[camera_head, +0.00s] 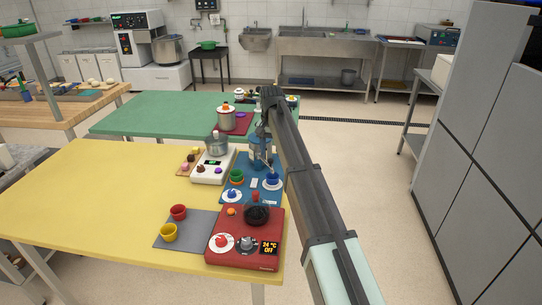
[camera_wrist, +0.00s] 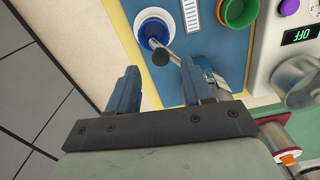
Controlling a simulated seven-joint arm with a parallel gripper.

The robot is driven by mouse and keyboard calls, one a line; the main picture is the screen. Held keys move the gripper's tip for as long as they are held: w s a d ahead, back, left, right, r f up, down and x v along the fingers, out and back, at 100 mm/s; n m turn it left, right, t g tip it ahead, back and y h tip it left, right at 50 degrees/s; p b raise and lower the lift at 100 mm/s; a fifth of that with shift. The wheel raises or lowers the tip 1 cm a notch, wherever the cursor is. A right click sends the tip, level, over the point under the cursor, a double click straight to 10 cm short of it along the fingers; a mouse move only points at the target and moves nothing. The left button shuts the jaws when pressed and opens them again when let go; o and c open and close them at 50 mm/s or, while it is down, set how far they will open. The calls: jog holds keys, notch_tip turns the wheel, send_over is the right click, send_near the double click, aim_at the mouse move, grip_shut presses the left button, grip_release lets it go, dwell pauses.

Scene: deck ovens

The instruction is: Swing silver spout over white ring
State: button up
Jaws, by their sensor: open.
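The silver spout (camera_wrist: 180,60) shows in the wrist view as a thin metal bar with a round black end piece (camera_wrist: 160,58). Its far end lies close to the white ring (camera_wrist: 142,17), which has a blue cup (camera_wrist: 155,31) standing in it. I cannot tell whether the spout is over the cup. My gripper (camera_wrist: 160,70) is open, with the black end piece between and just beyond its fingertips; contact is unclear. In the head view, the ring with its blue cup (camera_head: 272,178) is at the blue mat's right side. My arm partly hides the spout's fixture there.
A red hotplate (camera_head: 240,252) is nearer. The yellow table's left side (camera_head: 90,200) is clear.

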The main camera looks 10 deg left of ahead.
notch_tip(320, 180, up, 10)
jog(key=shift+r, duration=0.25)
dwell(0.4)
jog(key=s+d+f, duration=0.3)
jog(key=d+f, duration=0.3)
jog(key=f, duration=0.5)
jog(key=s+d+f, duration=0.4)
jog(key=d+f, duration=0.2)
jog(key=f, duration=0.4)
jog(key=s+d+f, duration=0.6)
jog(key=s+f, duration=0.1)
jog(key=f, duration=0.2)
jog(key=s+d+f, duration=0.5)
jog(key=s+f, duration=0.1)
jog(key=f, duration=0.2)
jog(key=s+d+f+g, duration=0.1)
jog(key=s+f+g, duration=0.1)
jog(key=s+f, duration=0.7)
jog(key=s+d+f+g, duration=0.2)
jog(key=s+f, duration=0.7)
jog(key=s, duration=0.9)
jog(key=s+d+f+n+g, duration=0.1)
jog(key=s+d+f+g, duration=0.1)
jog(key=s+f, duration=0.7)
jog(key=s, duration=0.5)
jog(key=shift+d+f+g, duration=0.25)
jog(key=shift+f+g, duration=0.15)
